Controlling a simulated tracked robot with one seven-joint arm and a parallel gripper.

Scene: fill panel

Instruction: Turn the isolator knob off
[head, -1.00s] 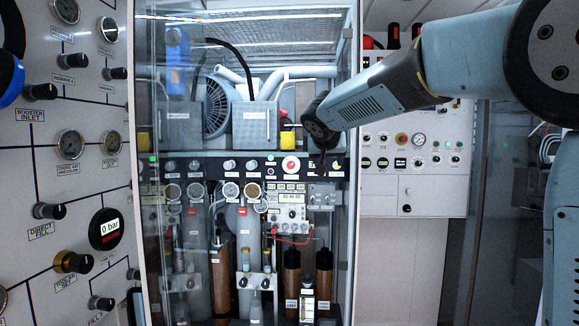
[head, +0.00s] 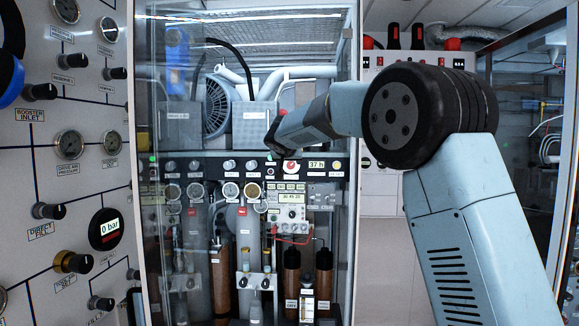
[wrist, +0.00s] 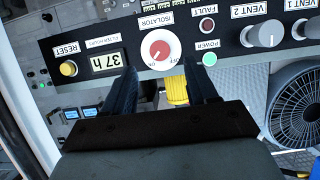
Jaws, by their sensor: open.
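The isolator knob is a red dial with a white surround (wrist: 160,49) on the dark control strip, under an ISOLATOR label that reads upside down in the wrist view. It also shows in the head view (head: 290,168). A white mark crosses the dial, but I cannot tell for sure which setting it points to. My gripper (wrist: 160,70) is open and empty, its two dark fingers apart on either side below the knob in the wrist view, and not visibly touching it. In the head view my gripper (head: 271,148) is small and dark, just left of the knob.
An hour display reading 37 h (wrist: 103,62), a yellow reset button (wrist: 68,68), a green power lamp (wrist: 209,59) and a red fault lamp (wrist: 207,25) flank the knob. Grey vent knobs (wrist: 264,35) stick out farther along. The glass-sided cabinet frame (head: 354,100) stands close to my arm.

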